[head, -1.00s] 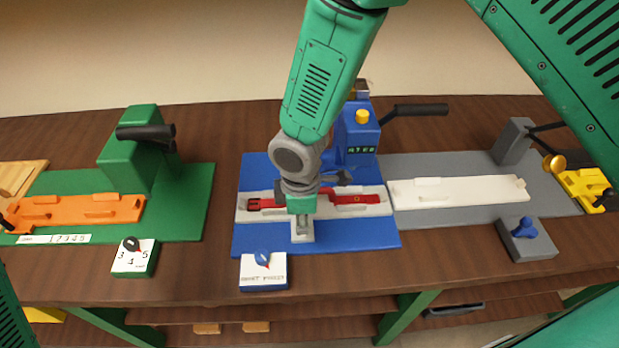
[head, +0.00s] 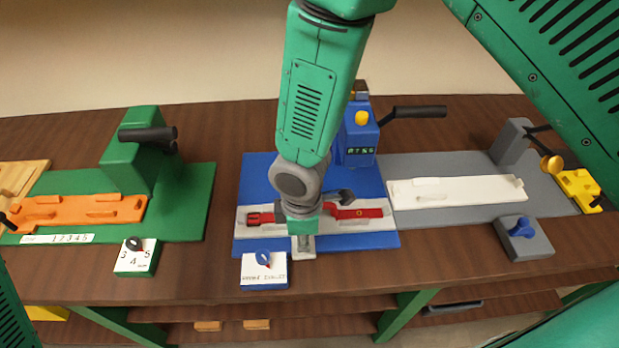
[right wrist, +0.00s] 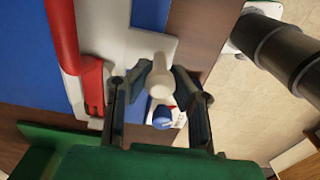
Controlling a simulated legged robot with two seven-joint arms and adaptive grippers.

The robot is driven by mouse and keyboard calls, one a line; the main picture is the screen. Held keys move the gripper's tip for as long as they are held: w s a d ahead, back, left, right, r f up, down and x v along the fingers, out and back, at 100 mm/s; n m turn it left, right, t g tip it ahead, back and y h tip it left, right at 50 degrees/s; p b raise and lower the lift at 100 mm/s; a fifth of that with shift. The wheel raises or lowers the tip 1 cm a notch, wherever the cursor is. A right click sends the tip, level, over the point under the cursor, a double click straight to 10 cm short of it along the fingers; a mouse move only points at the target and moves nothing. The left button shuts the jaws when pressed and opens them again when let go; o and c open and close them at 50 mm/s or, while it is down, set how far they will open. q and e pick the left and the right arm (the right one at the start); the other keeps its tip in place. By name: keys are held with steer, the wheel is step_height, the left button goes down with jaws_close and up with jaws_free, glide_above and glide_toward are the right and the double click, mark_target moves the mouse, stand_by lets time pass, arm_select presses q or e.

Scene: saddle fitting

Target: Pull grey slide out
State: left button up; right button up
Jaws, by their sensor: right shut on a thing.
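The light grey slide (head: 378,224) lies across the blue base (head: 258,172) in the middle of the bench, with red parts (head: 362,212) on it. A short tongue sticks out from its front edge, and its pale knob (right wrist: 160,82) shows in the right wrist view. My right gripper (head: 303,233) reaches down over the front middle of the slide. In the right wrist view its two fingers (right wrist: 160,95) are shut around the knob. In the head view my arm hides the knob and part of the slide. My left gripper is not in view.
The blue box (head: 357,140) with a dark lever stands behind the slide. A small selector box with a blue dial (head: 263,275) stands in front, left of the tongue. A white slide (head: 455,190) lies to the right, an orange one (head: 75,210) to the left.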

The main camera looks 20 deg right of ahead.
steer(key=shift+s+a, duration=0.3)
steer(key=shift+s, duration=0.6)
steer(key=shift+s+f, duration=0.1)
steer(key=shift+s, duration=0.2)
steer(key=shift+o, duration=0.2)
steer(key=shift+s, duration=0.2)
steer(key=shift+o, duration=0.2)
steer(key=shift+f, duration=0.1)
steer(key=o, duration=0.7)
steer(key=shift+o, duration=0.6)
steer(key=shift+s+a, duration=0.1)
steer(key=shift+s, duration=0.05)
steer(key=shift+w, duration=0.2)
steer(key=shift+r, duration=0.2)
